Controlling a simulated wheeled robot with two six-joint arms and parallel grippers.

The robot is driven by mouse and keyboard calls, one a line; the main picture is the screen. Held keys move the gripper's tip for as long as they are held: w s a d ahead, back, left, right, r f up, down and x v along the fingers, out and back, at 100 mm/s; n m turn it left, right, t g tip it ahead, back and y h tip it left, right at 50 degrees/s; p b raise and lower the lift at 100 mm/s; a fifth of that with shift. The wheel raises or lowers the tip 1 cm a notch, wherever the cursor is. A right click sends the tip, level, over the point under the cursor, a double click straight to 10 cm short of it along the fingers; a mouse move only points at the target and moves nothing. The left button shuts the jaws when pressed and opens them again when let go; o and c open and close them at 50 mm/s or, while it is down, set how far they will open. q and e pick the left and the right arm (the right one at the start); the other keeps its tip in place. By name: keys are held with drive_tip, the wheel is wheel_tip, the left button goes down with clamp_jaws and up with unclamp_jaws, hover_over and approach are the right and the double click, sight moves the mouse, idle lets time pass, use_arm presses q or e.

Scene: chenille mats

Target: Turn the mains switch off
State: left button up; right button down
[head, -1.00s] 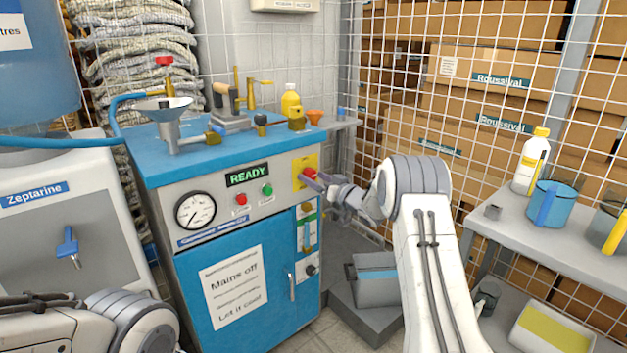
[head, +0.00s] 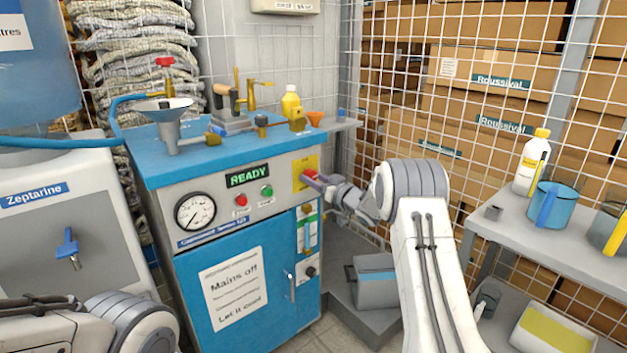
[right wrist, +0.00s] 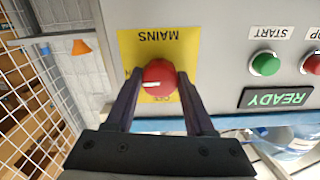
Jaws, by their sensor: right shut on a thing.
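The mains switch is a red knob (right wrist: 160,78) with a white mark, on a yellow plate (right wrist: 128,48) lettered "MAINS" on the machine's grey front panel. In the right wrist view the panel appears upside down. My right gripper (right wrist: 162,84) has one finger on each side of the knob and is shut on it. In the head view the right gripper (head: 314,180) reaches the yellow plate (head: 301,166) from the right and mostly hides the knob. The white mark points left in the wrist view. My left gripper is out of view; only part of the left arm shows.
The green READY display (head: 248,176) is lit above red and green buttons. A sheet (head: 235,288) on the blue door reads "Mains off" and "Let it cool". A wire mesh wall stands behind the right arm. A shelf (head: 560,228) with jugs and a bottle is at the right.

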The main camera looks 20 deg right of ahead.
drive_tip(key=n+b, duration=0.2)
drive_tip(key=n, duration=0.2)
drive_tip(key=shift+d+f+n, duration=0.1)
drive_tip(key=shift+n, duration=0.3)
drive_tip(key=n+b, duration=0.2)
drive_tip(key=n, duration=0.1)
drive_tip(key=shift+n, duration=0.3)
drive_tip(key=shift+n+b, duration=3.1)
drive_tip(key=shift+n, duration=1.2)
drive_tip(key=shift+c, duration=1.3)
unclamp_jaws()
drive_tip(key=p+v, duration=0.1)
drive_tip(key=v, duration=0.9)
drive_tip(key=shift+s, duration=0.3)
